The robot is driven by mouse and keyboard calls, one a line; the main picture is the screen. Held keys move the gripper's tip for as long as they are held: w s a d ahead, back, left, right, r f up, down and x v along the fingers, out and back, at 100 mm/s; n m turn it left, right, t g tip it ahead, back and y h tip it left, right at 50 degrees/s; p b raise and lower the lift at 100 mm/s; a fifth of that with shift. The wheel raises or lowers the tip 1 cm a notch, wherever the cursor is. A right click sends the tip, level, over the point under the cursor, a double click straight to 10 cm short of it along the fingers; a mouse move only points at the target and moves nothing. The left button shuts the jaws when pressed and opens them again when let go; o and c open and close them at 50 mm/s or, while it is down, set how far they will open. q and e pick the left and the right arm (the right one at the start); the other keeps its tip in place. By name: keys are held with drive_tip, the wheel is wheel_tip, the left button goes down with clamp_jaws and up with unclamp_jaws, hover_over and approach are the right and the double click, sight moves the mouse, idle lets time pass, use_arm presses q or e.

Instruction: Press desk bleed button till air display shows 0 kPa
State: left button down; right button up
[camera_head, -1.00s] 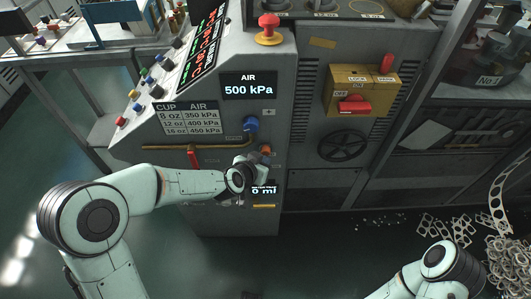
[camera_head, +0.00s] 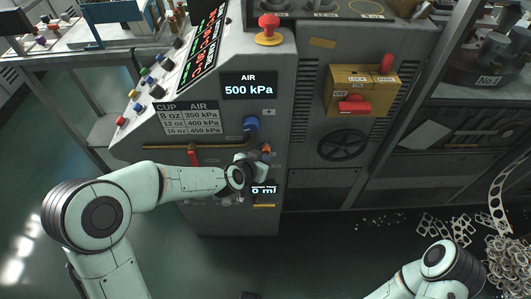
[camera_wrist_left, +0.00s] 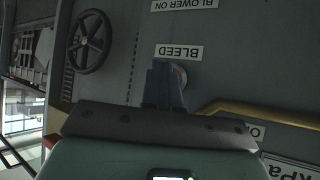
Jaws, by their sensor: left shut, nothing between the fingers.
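The AIR display (camera_head: 249,85) on the desk's front reads 500 kPa. My left gripper (camera_head: 259,168) is shut and empty, close to the desk front below the blue knob. A small orange button (camera_head: 266,149) shows just above it. In the left wrist view the shut fingers (camera_wrist_left: 165,82) stand in front of a round button (camera_wrist_left: 181,74), hiding most of it. The BLEED label (camera_wrist_left: 180,52) is beside that button. I cannot tell whether the fingertips touch it. My right gripper is out of view; only part of that arm shows at the bottom right.
A blue knob (camera_head: 251,124), a red-handled lever (camera_head: 193,157) on a brass pipe and a lower display (camera_head: 264,189) surround the gripper. A red emergency button (camera_head: 268,29) is on top. A yellow lock box (camera_head: 360,91) is to the right. Scrap rings lie at lower right.

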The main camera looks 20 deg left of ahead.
use_arm(q)
drive_tip(key=shift+w, duration=0.15)
idle(0.5)
drive_tip(key=shift+s+d, duration=0.2)
drive_tip(key=shift+s, duration=0.7)
drive_tip(key=shift+s+d+b, duration=0.15)
drive_tip(key=shift+s+d, duration=0.1)
drive_tip(key=shift+s, duration=0.55)
drive_tip(key=shift+s+d+b, duration=0.15)
drive_tip(key=shift+s+d, duration=0.05)
drive_tip(key=shift+s, duration=0.6)
drive_tip(key=shift+s+d+b, duration=0.15)
drive_tip(key=shift+s+d, duration=0.1)
drive_tip(key=shift+s, duration=0.55)
